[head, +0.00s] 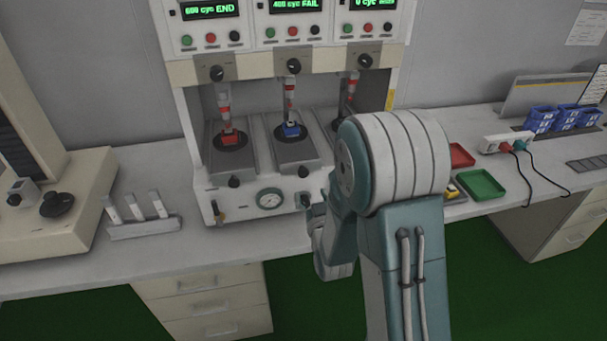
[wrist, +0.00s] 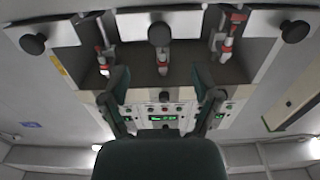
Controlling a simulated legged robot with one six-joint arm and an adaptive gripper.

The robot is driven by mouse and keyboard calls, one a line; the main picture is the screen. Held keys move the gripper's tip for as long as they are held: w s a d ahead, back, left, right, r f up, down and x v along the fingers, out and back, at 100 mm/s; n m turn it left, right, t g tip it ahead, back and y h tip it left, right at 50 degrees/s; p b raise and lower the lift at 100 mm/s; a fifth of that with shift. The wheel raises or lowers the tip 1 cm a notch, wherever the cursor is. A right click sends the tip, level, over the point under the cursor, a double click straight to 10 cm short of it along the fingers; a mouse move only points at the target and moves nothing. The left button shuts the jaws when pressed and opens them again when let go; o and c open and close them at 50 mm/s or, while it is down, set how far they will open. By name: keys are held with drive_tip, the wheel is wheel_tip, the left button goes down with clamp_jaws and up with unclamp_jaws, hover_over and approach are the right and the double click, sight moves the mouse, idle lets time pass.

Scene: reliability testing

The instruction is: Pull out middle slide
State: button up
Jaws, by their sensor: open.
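The test machine has three grey slides side by side. The middle slide (head: 297,153) carries a blue part (head: 291,130) under a plunger and has a dark knob (head: 303,171) at its front. In the wrist view, which is turned over, the middle knob (wrist: 159,34) shows at top centre. My gripper (wrist: 161,80) is open, its two dark fingers apart and nothing between them. The knob appears above the fingertips, roughly in line with the gap; I see no contact. In the head view my arm hides most of the gripper and part of the right slide.
The left slide (head: 228,155) holds a red part. The left display (head: 210,9) reads END, the middle one (head: 296,5) FAIL. A gauge (head: 270,199) sits below the slides. Red and green trays (head: 482,185) lie right of my arm. A small rack (head: 143,228) stands left.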

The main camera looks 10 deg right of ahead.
sight(304, 175)
drive_tip(key=w, duration=0.9)
clamp_jaws()
